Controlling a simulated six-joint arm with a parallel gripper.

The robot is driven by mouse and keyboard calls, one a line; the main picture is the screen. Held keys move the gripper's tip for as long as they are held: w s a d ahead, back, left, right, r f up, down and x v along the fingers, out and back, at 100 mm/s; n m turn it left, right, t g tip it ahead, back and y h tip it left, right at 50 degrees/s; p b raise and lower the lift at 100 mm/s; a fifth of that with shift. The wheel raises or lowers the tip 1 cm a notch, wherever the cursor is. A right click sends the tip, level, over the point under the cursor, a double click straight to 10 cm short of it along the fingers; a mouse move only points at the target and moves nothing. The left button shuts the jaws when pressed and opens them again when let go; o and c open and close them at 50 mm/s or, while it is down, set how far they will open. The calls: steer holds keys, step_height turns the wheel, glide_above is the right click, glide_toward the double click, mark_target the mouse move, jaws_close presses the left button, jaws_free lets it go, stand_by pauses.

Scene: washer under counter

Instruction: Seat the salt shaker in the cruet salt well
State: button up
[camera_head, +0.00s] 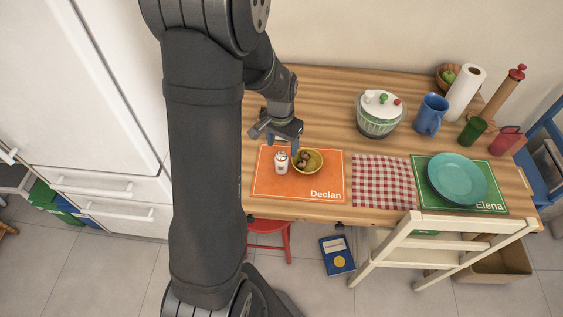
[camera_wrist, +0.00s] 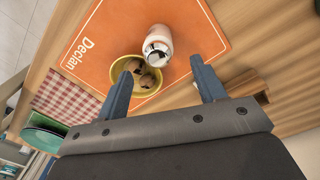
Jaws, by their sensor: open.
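A small white and red shaker-like container with a metallic top (camera_head: 281,162) stands on the orange placemat marked Declan (camera_head: 320,180); I take it as the salt shaker. In the wrist view the shaker (camera_wrist: 159,42) is ahead of my fingertips, between their lines, and not held. My gripper (camera_head: 281,140) is open and empty, just behind the shaker in the head view; its two blue fingers also show in the wrist view (camera_wrist: 161,68). A wooden block with a dark opening (camera_wrist: 247,88), possibly part of the cruet, is partly hidden behind the right finger and gripper body.
A yellow bowl of brown items (camera_head: 320,163) stands close to the shaker's right. A teal plate (camera_head: 457,178) lies on the green mat. The table's left-middle is fairly clear.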

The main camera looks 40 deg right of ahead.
mark_target(282, 153)
steer(key=f, duration=0.5)
steer(key=shift+s+a, duration=0.2)
steer(key=c, duration=1.2)
steer(key=shift+r, duration=0.1)
